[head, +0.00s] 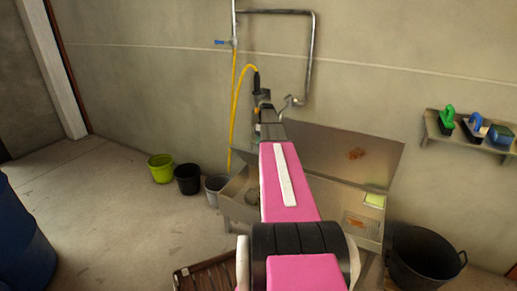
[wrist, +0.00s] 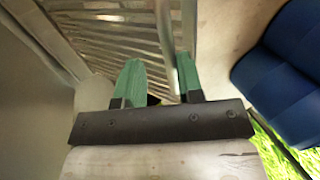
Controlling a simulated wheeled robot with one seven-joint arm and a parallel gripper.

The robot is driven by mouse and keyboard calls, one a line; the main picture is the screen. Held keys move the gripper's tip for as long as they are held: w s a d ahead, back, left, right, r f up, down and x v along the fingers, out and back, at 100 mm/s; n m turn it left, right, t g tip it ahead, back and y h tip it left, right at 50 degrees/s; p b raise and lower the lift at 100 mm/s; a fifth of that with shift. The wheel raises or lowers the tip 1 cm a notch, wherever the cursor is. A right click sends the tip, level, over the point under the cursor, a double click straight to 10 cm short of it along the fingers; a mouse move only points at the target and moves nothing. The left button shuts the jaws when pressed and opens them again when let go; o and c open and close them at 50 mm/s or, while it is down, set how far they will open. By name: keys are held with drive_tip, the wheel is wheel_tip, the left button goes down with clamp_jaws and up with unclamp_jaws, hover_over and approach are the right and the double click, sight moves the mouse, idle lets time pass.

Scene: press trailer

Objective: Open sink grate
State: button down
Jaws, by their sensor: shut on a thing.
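In the wrist view, my gripper (wrist: 158,64) has two green fingers. They are closed on a pale metal bar of a slatted grate (wrist: 110,37), which fills the top of the view. The bar runs up from between the fingers; the exact contact is partly hidden by them. In the head view, a brown slatted grate (head: 207,275) shows at the bottom edge, partly cut off and beside my pink arm. I cannot make out my gripper there. The steel sink (head: 340,208) stands behind my arm, which hides part of it.
A steel panel (head: 338,153) rises behind the sink. A black tub (head: 422,255) stands at right; green (head: 160,170), black (head: 188,180) and grey (head: 215,186) buckets stand at left. A blue barrel (head: 22,240) is far left. The floor between barrel and buckets is clear.

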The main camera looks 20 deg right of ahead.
drive_tip(key=shift+w+d+f, duration=0.35)
drive_tip(key=shift+w+d, duration=0.2)
drive_tip(key=shift+d, duration=0.15)
drive_tip(key=c, duration=1)
unclamp_jaws()
drive_tip(key=shift+f, duration=0.1)
drive_tip(key=shift+c, duration=0.3)
drive_tip(key=shift+s+a, duration=0.1)
drive_tip(key=shift+c, duration=0.5)
drive_tip(key=shift+r, duration=0.3)
drive_tip(key=s+a+r, duration=0.2)
drive_tip(key=a+r, duration=0.9)
drive_tip(key=a, duration=0.1)
